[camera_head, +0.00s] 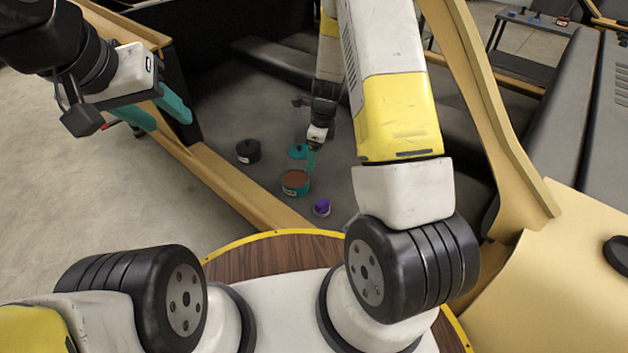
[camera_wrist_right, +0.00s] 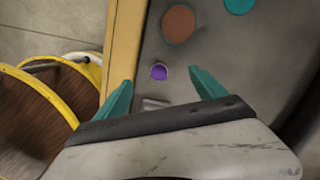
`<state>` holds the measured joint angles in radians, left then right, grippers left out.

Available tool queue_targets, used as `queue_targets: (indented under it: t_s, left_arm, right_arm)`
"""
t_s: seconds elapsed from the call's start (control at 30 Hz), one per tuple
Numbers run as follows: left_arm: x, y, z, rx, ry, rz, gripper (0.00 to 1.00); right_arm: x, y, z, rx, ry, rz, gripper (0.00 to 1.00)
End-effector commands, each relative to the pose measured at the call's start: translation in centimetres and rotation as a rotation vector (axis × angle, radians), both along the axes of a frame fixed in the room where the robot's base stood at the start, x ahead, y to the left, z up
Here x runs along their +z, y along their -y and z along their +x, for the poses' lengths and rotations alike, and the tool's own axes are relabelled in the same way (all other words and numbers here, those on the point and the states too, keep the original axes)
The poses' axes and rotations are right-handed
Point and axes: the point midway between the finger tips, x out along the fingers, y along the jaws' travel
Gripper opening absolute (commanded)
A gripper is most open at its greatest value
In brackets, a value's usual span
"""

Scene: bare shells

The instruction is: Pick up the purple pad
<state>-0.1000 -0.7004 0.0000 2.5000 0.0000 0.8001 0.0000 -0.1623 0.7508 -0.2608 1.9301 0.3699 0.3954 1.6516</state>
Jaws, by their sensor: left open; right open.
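The purple pad (camera_head: 322,207) is a small round piece on the grey floor of the bare shell, close to the front wooden beam. In the right wrist view the purple pad (camera_wrist_right: 159,71) lies between the lines of my two teal fingers. My right gripper (camera_head: 311,162) is open and empty, pointing down above the floor, behind the pad in the head view; its fingers (camera_wrist_right: 160,76) frame the pad without visible contact. My left gripper (camera_head: 155,110) is open and empty at the upper left, over the beam's far side, away from the pad.
A teal round piece (camera_head: 298,151) and a black round pot (camera_head: 248,151) lie farther back. A tan beam (camera_head: 230,192) edges the shell. A small grey flat piece (camera_wrist_right: 155,103) lies near the pad.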

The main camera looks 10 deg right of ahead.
Motion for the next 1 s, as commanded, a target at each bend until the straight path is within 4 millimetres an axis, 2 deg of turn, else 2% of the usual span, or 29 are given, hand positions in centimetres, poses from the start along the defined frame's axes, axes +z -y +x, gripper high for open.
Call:
queue_targets:
  t_s: [0.03,0.1,0.2,0.3,0.5,1.0]
  left_arm:
    - [0.0,0.0,0.0,0.000,0.000,0.000,0.44]
    - [0.0,0.0,0.0,0.000,0.000,0.000,0.44]
    - [0.0,0.0,0.0,0.000,0.000,0.000,0.44]
    - [0.0,0.0,0.0,0.000,0.000,0.000,0.44]
    - [0.0,0.0,0.0,0.000,0.000,0.000,0.44]
    - [0.0,0.0,0.0,0.000,0.000,0.000,0.44]
  right_arm:
    - [-3.3,0.3,-0.2,-0.078,-0.039,-0.016,0.81]
    - [-6.8,0.8,-0.4,-0.192,-0.072,-0.035,0.81]
    - [-10.8,1.5,-0.8,-0.321,-0.104,-0.063,0.81]
    - [-13.4,2.0,-1.3,-0.404,-0.121,-0.081,0.81]
    - [-16.0,2.3,-1.7,-0.464,-0.132,-0.095,0.81]
    - [-22.3,2.3,-2.0,-0.462,-0.131,-0.094,0.81]
